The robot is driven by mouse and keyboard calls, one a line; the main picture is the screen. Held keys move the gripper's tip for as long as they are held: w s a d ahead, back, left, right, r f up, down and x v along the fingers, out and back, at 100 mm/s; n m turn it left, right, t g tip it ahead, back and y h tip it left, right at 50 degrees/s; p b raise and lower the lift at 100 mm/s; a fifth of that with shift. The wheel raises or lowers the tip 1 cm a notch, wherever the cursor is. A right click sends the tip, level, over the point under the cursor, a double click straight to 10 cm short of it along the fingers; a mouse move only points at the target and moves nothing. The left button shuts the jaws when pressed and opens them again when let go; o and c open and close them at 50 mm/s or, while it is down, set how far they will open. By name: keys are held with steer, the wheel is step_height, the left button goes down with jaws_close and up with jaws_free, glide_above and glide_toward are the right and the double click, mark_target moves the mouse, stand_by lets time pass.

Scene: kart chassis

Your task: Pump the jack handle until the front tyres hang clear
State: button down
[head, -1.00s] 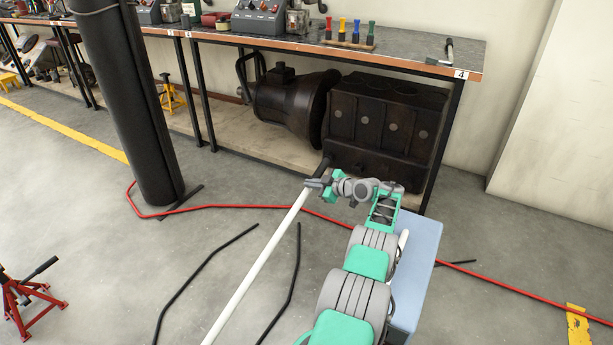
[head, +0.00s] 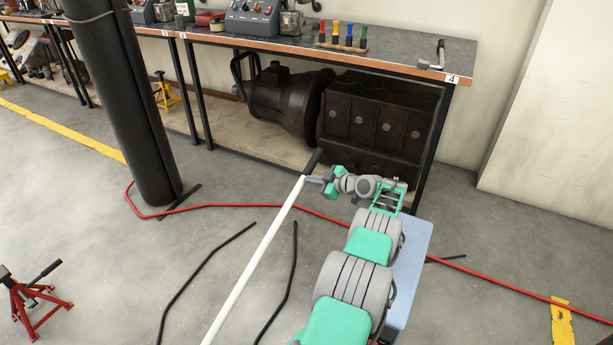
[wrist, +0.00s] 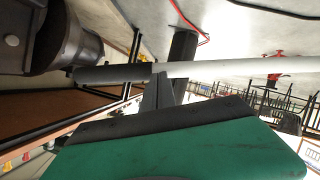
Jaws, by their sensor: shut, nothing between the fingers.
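The jack handle is a long white pole (head: 255,260) with a black grip (head: 314,161) at its upper end. It leans up from the bottom of the head view, and its lower end is out of frame. My gripper (head: 316,181) is at the handle just below the black grip, shut with nothing held between its fingers. In the wrist view, the white pole (wrist: 240,68) and black grip (wrist: 110,75) cross just beyond my fingers (wrist: 158,92). I cannot tell whether they touch. The jack body, the kart and its front tyres are not in view.
A workbench (head: 400,62) stands behind, with an engine block (head: 375,120) on its lower shelf. A black padded column (head: 125,110) is at left. A red hose (head: 240,206) crosses the floor. A red axle stand (head: 35,300) is at lower left.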

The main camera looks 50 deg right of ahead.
steer(key=p+v, duration=0.1)
steer(key=v, duration=0.5)
steer(key=shift+d, duration=0.3)
steer(key=shift+r, duration=0.15)
